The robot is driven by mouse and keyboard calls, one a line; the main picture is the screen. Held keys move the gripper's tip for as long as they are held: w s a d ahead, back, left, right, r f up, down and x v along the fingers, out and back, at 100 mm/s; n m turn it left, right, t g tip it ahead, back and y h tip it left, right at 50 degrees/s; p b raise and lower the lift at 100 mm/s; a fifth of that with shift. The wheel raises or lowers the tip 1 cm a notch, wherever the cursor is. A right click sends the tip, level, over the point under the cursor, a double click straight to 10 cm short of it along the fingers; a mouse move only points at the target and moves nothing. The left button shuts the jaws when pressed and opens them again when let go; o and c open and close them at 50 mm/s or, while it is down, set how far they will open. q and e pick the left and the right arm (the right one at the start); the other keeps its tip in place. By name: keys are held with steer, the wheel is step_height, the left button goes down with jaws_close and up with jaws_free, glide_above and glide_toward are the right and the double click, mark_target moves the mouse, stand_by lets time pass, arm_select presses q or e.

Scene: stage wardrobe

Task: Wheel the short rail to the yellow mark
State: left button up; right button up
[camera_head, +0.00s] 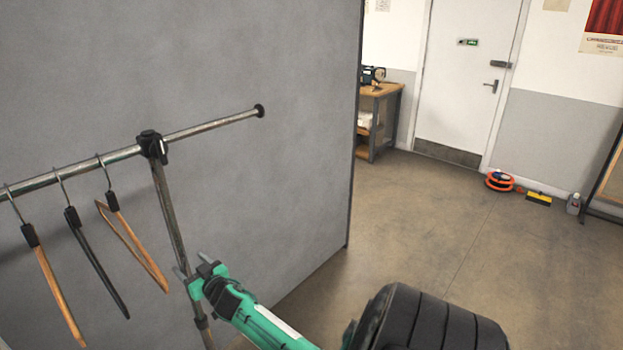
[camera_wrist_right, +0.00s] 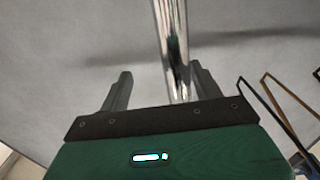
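The short rail (camera_head: 222,124) is a metal clothes rail at the left of the head view, with a thin upright post (camera_head: 166,205) under a black clamp. Its foot is out of frame. My green right gripper (camera_head: 193,265) is at the lower part of the post. In the right wrist view the shiny post (camera_wrist_right: 173,50) stands between the two open fingers, closer to the right finger, with a gap on the left. My left gripper is not in view. No yellow mark shows on the visible floor.
Several hangers (camera_head: 132,245) hang on the rail's left part. A grey partition (camera_head: 290,60) stands close behind it. Open floor (camera_head: 440,215) lies to the right, towards a white door (camera_head: 465,80). An orange cable reel (camera_head: 499,181) and a yellow-black brush (camera_head: 538,198) lie by the wall.

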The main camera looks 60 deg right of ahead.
arm_select(q)
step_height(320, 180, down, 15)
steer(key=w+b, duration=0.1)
steer(key=b, duration=1.4)
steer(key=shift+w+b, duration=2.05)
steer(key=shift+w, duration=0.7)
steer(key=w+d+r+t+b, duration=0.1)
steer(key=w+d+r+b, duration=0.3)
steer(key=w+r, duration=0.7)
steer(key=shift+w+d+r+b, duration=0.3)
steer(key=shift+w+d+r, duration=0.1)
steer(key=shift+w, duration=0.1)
arm_select(e)
steer(key=s+d, duration=0.3)
steer(key=d, duration=1.3)
steer(key=s+d, duration=0.4)
steer(key=d, duration=1.2)
steer(key=s+d, duration=0.4)
steer(key=d, duration=1.2)
steer(key=shift+s+d, duration=0.2)
steer(key=shift+s, duration=0.05)
